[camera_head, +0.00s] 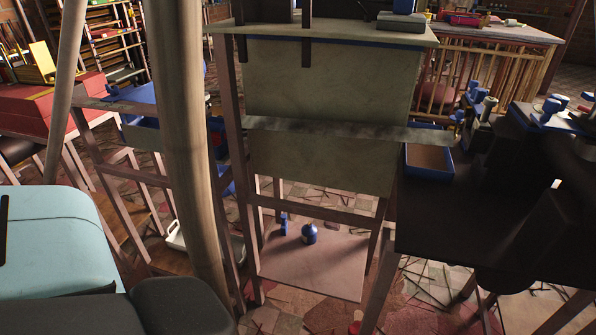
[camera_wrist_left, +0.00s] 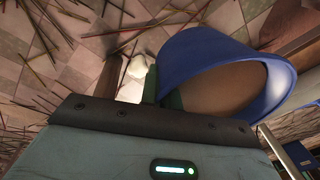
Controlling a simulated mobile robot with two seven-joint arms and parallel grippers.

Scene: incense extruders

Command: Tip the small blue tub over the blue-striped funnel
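The small blue tub (camera_wrist_left: 197,50) fills the upper right of the left wrist view. It is tilted, with its open mouth toward the lower right and a brown inner surface showing. I cannot tell whether that brown is contents or the inside wall. My left gripper (camera_wrist_left: 165,95) has its dark green fingers at the tub's near wall and appears shut on it; the far finger is mostly hidden. In the head view neither the left gripper nor this tub can be made out. I cannot pick out a blue-striped funnel in either view. My right gripper is not in view.
A wooden stand (camera_head: 427,39) with a low shelf (camera_head: 318,268) is ahead; a blue jar (camera_head: 309,234) stands on that shelf. A wooden post (camera_head: 185,150) rises close on the left. A dark table (camera_head: 440,230) with a blue tray (camera_head: 447,174) is at right. Sticks litter the floor.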

